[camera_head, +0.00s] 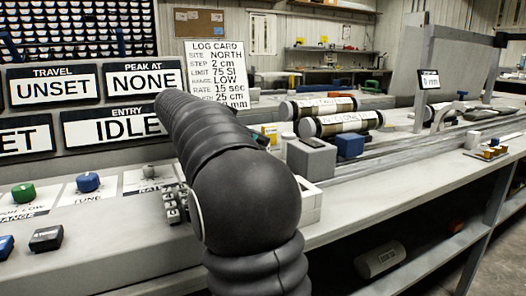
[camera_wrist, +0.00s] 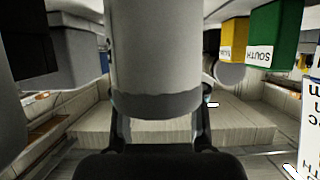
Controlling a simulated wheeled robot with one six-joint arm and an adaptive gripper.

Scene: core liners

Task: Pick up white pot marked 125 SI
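In the wrist view a large pale pot-like cylinder (camera_wrist: 153,55) with a darker grey band fills the middle, close to the camera. My gripper (camera_wrist: 158,120) has one finger at each side of its banded end, and both appear to press against it. The far end runs out of the picture, so I cannot tell whether it rests on anything. No 125 SI marking shows on the side I see. In the head view my dark arm covers the gripper and this cylinder.
The log card (camera_head: 217,75) and panels reading UNSET, NONE and IDLE stand at left. Knobs, a grey block (camera_head: 312,158), a blue block (camera_head: 350,145) and two labelled core tubes (camera_head: 340,123) are on the bench.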

